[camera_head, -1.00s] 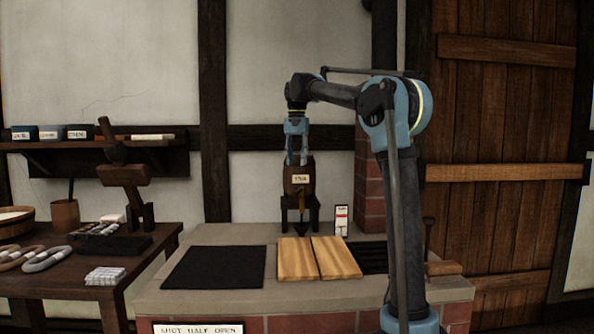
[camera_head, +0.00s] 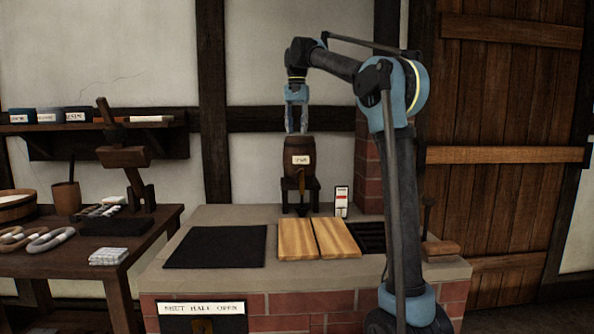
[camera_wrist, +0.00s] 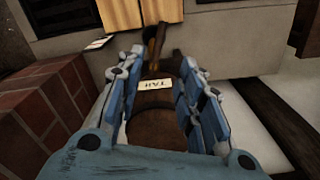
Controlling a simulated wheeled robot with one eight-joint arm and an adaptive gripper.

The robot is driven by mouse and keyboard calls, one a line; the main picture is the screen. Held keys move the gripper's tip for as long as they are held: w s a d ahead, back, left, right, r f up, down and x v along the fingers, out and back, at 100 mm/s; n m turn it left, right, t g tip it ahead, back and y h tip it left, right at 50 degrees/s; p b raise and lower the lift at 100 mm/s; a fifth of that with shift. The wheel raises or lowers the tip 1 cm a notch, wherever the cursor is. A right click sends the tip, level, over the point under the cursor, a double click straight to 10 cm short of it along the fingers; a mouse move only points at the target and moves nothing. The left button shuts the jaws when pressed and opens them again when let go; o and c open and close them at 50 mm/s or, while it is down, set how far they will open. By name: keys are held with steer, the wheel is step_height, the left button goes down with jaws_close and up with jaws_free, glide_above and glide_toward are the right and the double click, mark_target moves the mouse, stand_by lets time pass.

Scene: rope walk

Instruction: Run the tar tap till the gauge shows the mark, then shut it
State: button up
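The tar barrel (camera_head: 300,150), small and brown with a white label, stands on a dark stand (camera_head: 313,192) at the back of the bench. A brass-coloured tap (camera_head: 300,180) sticks out of its front; it also shows in the wrist view (camera_wrist: 155,45). The gauge (camera_head: 341,201), a white card with red on it, stands right of the barrel; its reading is too small to tell. My gripper (camera_head: 297,130) is open and empty, pointing down just above the barrel. In the wrist view its fingers lie on either side of the barrel (camera_wrist: 153,105) in the picture, apart from the tap.
A black mat (camera_head: 215,246) and two wooden boards (camera_head: 318,238) lie on the bench in front. A brick pillar (camera_head: 369,175) rises close to the right of the barrel. A sign (camera_head: 201,308) reading "SHUT HALF OPEN" is on the bench front.

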mark_target(297, 171)
step_height(297, 171, down, 16)
steer(key=shift+f, duration=0.1)
stand_by(0.5)
jaws_close()
